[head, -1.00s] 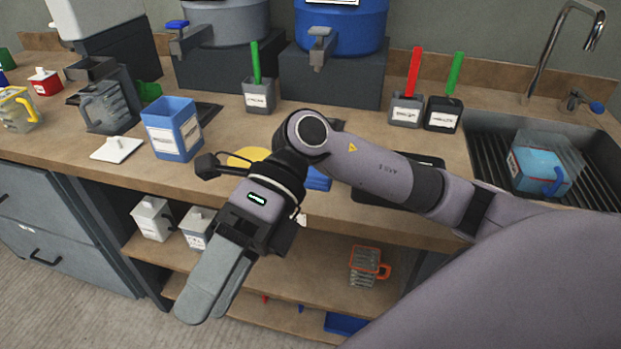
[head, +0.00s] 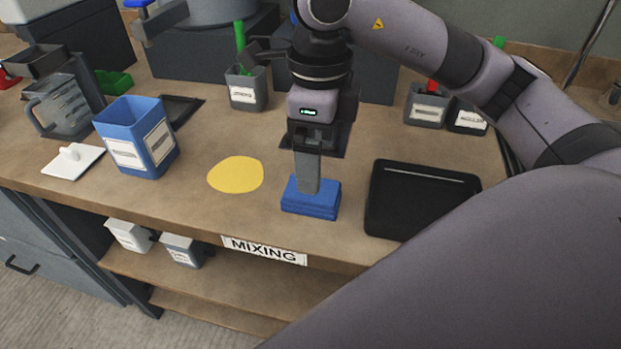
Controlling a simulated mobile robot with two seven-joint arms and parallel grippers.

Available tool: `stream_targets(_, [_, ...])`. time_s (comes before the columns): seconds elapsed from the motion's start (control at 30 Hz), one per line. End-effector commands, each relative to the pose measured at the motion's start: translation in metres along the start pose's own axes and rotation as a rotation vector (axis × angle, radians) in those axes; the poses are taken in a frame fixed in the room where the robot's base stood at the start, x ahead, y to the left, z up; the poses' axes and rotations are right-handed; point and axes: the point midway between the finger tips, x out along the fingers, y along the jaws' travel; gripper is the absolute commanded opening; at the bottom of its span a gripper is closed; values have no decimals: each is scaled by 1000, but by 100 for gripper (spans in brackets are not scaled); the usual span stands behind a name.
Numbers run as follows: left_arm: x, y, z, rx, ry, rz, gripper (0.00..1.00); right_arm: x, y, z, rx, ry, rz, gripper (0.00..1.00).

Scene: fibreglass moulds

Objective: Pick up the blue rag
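The blue rag (head: 311,207) is a folded, block-like bundle on the wooden counter, near its front edge above the "MIXING" label. My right gripper (head: 307,188) points straight down over it. Its fingertips reach the rag's top and appear to touch it or go slightly into it. The fingers line up in this view, so I cannot tell whether they are open or closed on the rag. The rag rests on the counter. My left gripper is not in view.
A flat yellow disc (head: 236,174) lies just left of the rag. A black tray (head: 418,222) lies to its right. A blue labelled container (head: 140,140) stands further left. A grey cup (head: 245,95) with a green handle and other cups (head: 428,108) stand behind.

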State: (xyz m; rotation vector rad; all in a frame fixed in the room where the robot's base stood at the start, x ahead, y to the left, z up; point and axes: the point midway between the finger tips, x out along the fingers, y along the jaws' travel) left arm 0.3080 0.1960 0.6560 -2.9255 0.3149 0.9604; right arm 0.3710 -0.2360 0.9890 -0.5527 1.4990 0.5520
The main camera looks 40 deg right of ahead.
Motion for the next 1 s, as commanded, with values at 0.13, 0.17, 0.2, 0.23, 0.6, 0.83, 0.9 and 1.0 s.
stream_targets(0.13, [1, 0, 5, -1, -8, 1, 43, 13, 0, 0, -1, 3, 2, 94])
stream_targets(0.17, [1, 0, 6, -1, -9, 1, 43, 16, 0, 0, 0, 3, 2, 94])
stream_targets(0.2, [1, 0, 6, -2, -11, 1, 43, 19, 0, 0, 0, 3, 2, 94])
stream_targets(0.23, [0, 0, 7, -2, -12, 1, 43, 21, 0, 0, 0, 4, 2, 94])
stream_targets(0.6, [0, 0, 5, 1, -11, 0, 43, 68, 0, 2, 0, 3, 2, 94])
stream_targets(0.83, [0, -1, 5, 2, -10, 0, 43, 70, 0, 2, 0, 0, 0, 94])
stream_targets(0.9, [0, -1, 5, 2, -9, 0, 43, 70, 0, 2, 0, 0, 0, 84])
stream_targets(1.0, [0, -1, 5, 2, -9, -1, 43, 70, 0, 2, 0, 0, 0, 51])
